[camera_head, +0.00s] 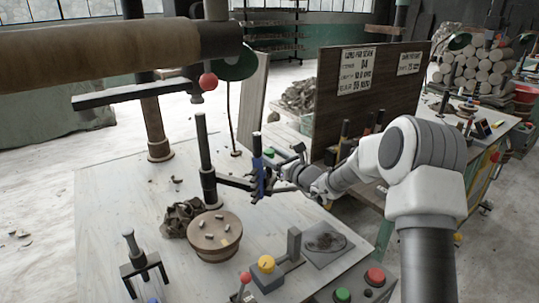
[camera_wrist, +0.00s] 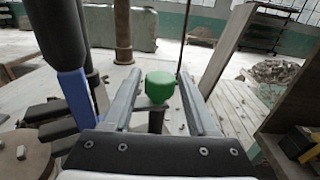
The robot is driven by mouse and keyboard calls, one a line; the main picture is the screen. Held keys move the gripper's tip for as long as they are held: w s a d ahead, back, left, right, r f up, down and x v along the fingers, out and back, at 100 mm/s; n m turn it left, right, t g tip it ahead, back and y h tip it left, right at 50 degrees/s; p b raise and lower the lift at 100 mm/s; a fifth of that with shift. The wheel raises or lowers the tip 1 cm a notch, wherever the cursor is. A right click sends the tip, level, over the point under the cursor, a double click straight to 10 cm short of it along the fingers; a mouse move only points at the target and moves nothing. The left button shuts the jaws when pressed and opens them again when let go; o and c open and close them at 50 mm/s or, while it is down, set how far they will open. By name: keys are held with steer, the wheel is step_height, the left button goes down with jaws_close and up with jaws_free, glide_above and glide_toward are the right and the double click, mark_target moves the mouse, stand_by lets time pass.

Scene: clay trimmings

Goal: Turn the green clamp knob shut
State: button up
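The green knob (camera_wrist: 160,86) sits on a dark upright stem in the wrist view, in line with the gap between my fingers. My gripper (camera_wrist: 159,76) is open, with one grey finger on each side of the knob and visible space at both sides. I cannot tell how far the knob lies between the fingertips in depth. In the head view my gripper (camera_head: 262,184) is over the worktable beside a black post, near a blue part (camera_head: 261,176).
A black post with a blue section (camera_wrist: 75,92) stands close left of my fingers. A brown board (camera_head: 335,105) stands at the right.

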jaws_close()
steer(key=shift+y, duration=0.3)
steer(key=shift+w+r+n+g+y+p, duration=0.1)
steer(key=shift+r+n+g+y+p, duration=0.05)
steer(key=shift+n+g+y+p, duration=0.95)
steer(key=shift+n+g+y, duration=0.3)
steer(key=shift+n+g, duration=0.1)
steer(key=shift+g, duration=0.2)
steer(key=shift+o, duration=1.5)
jaws_free()
